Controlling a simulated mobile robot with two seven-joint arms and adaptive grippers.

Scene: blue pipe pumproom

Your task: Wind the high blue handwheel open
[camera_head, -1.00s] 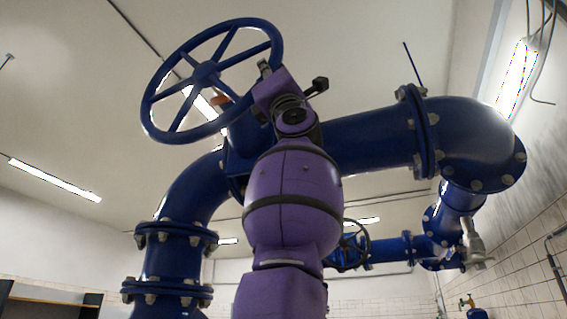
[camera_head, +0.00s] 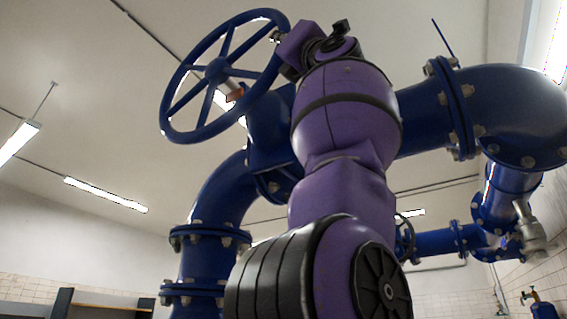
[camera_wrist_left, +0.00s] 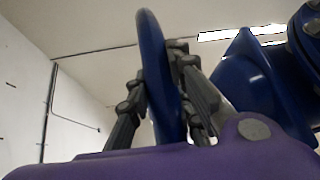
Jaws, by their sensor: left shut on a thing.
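The high blue handwheel (camera_head: 216,69) shows spoked and tilted at the upper left of the head view, on a blue pipe valve. My left gripper (camera_head: 277,38) is at the upper right of its rim, at the end of my purple arm. In the left wrist view the gripper (camera_wrist_left: 158,80) has dark fingers on both sides of the blue rim (camera_wrist_left: 153,45), shut on it. The fingertips are small and partly hidden in the head view. My right gripper is in neither view.
A thick blue pipe with bolted flanges (camera_head: 458,110) runs right behind my arm and bends down. A smaller dark handwheel (camera_head: 404,238) is partly hidden behind my arm. A shelf (camera_head: 105,304) stands low at the left. The space left of the handwheel looks clear.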

